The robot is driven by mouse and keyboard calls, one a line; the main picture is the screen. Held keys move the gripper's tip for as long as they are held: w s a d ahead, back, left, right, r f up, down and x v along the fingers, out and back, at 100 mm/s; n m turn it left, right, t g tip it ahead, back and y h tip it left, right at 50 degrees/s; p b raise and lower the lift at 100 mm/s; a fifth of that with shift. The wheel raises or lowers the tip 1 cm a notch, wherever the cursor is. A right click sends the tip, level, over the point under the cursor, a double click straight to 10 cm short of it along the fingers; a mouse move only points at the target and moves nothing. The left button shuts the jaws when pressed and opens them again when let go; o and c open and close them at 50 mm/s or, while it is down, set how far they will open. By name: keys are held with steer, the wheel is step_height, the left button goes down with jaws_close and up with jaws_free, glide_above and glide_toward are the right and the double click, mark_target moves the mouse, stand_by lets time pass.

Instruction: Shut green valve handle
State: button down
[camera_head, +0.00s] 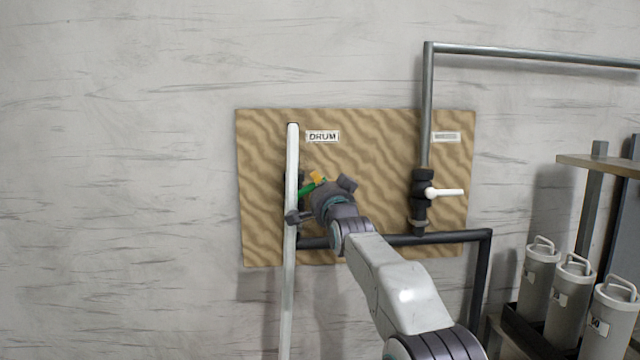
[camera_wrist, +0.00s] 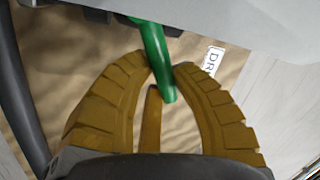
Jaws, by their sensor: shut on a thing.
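The green valve handle (camera_head: 305,190) shows in the head view as a short piece just right of the white vertical pipe (camera_head: 292,160). It sticks out sideways there, tilted slightly up to the right. My gripper (camera_head: 318,178) is at its free end, and its body hides part of the valve. In the wrist view the green handle (camera_wrist: 155,45) comes down from the top between my gripper's ochre fingertips (camera_wrist: 163,70). The fingers are shut on it near its end, and its tip pokes through between them. The valve body is mostly hidden.
A second valve with a white handle (camera_head: 445,192) sits right on the same wooden board (camera_head: 380,135). A "DRUM" label (camera_head: 323,136) is above my gripper. A dark pipe (camera_head: 450,237) crosses below. Grey canisters (camera_head: 572,285) and a shelf (camera_head: 605,165) stand at right.

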steer(key=c, duration=1)
jaws_free()
steer(key=shift+s+d, duration=0.1)
steer(key=shift+s, duration=0.05)
steer(key=shift+v, duration=5.85)
